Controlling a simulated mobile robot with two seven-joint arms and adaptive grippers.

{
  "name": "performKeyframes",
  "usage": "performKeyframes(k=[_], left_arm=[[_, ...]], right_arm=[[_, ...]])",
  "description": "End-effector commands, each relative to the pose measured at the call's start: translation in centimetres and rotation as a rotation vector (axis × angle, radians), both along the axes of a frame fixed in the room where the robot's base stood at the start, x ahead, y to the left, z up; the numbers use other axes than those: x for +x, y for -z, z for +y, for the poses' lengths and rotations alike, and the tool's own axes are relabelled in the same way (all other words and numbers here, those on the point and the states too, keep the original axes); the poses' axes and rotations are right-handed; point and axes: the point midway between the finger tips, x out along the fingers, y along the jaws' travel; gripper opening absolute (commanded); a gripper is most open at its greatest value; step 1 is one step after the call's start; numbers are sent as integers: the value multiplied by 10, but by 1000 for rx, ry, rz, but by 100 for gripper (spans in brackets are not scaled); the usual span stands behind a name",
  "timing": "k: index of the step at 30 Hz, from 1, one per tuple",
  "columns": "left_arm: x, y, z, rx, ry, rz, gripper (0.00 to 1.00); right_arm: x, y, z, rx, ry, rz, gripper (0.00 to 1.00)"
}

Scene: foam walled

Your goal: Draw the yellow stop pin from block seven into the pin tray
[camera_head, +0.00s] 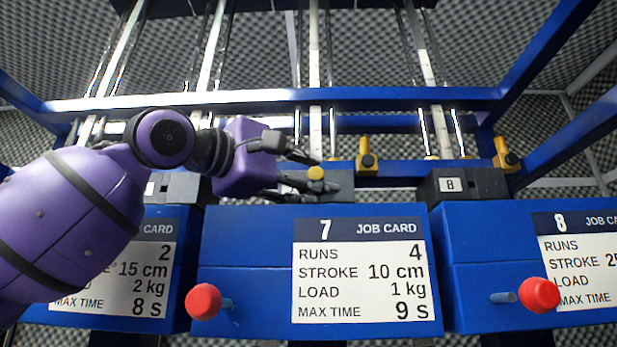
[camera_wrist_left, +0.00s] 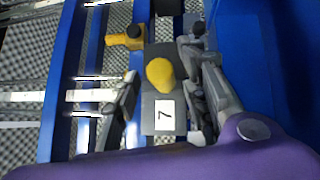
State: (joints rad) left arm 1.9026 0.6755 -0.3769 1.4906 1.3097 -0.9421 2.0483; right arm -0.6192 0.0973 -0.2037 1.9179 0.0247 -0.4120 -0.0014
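The yellow stop pin (camera_head: 316,173) shows its round head at the dark grey block seven (camera_head: 341,187), above the card marked 7. In the left wrist view the pin (camera_wrist_left: 160,74) stands over the block, beside its white "7" label (camera_wrist_left: 165,115). My left gripper (camera_head: 308,176) reaches in from the left. In the left wrist view its fingers (camera_wrist_left: 160,88) are apart, one on each side of the pin and block, with gaps visible. The pin's shaft is hidden. My right gripper and the pin tray are not in view.
Yellow brackets with black knobs (camera_head: 367,160) stand right of block seven and near block eight (camera_head: 468,186). Red knobs (camera_head: 203,302) stick out from the blue fronts. Blue rails (camera_head: 400,97) and vertical rods rise behind the blocks.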

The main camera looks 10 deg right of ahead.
Motion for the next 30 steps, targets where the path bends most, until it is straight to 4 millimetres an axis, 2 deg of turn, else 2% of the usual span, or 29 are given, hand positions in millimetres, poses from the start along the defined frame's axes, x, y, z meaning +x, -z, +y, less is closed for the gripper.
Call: performKeyframes(k=[2, 10, 16, 30], left_arm=[[0, 0, 0, 0, 0, 0, 36], [0, 0, 0, 0, 0, 0, 0], [-1, 0, 0, 0, 0, 0, 0], [-19, 0, 6, 1, -1, -2, 0]], right_arm=[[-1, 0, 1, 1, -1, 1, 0], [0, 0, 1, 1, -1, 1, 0], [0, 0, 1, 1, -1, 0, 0], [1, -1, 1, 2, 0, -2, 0]])
